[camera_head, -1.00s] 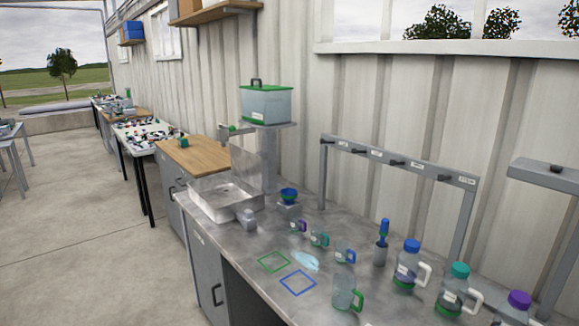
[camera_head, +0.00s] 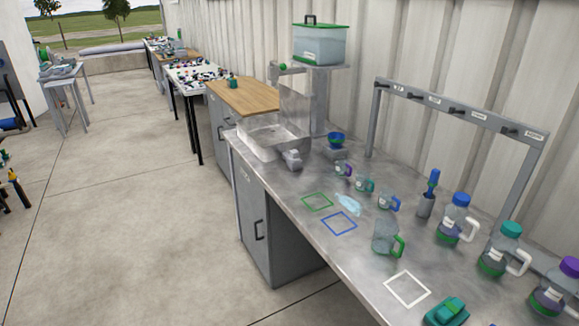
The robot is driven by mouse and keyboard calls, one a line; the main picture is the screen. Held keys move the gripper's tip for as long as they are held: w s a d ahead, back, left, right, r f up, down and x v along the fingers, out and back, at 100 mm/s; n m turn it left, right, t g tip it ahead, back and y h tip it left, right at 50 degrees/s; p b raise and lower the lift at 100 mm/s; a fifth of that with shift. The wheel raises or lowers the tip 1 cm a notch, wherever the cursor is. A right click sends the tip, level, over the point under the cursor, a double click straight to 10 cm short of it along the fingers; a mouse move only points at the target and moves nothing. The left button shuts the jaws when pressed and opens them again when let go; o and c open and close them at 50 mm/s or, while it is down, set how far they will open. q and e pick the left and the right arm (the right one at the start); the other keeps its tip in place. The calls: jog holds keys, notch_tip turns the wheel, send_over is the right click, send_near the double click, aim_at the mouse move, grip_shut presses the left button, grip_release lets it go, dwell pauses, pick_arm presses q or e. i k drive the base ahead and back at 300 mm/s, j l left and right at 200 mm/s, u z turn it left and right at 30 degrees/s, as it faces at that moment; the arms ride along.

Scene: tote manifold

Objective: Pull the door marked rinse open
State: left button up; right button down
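Another grey cabinet front (camera_head: 220,132) shows farther back under the wooden top, partly hidden by the near cabinet. Neither of my grippers is in view.
The metal bench top (camera_head: 300,182) holds a sink tray (camera_head: 262,143), several mugs and several capped bottles (camera_head: 455,215). A teal object (camera_head: 446,311) lies at the near edge. The concrete floor (camera_head: 140,235) left of the cabinet is clear. Knee space is open right of it.

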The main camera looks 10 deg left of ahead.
aim_at(253, 201)
jog(key=i+j+u, duration=0.1)
jog(key=i+j, duration=0.15)
jog(key=j, duration=0.2)
jog(key=i+j, duration=0.25)
jog(key=j, duration=0.2)
jog(key=i+j+u, duration=0.15)
jog(key=j, duration=0.3)
jog(key=i+j+u, duration=0.1)
jog(key=i+j, duration=0.25)
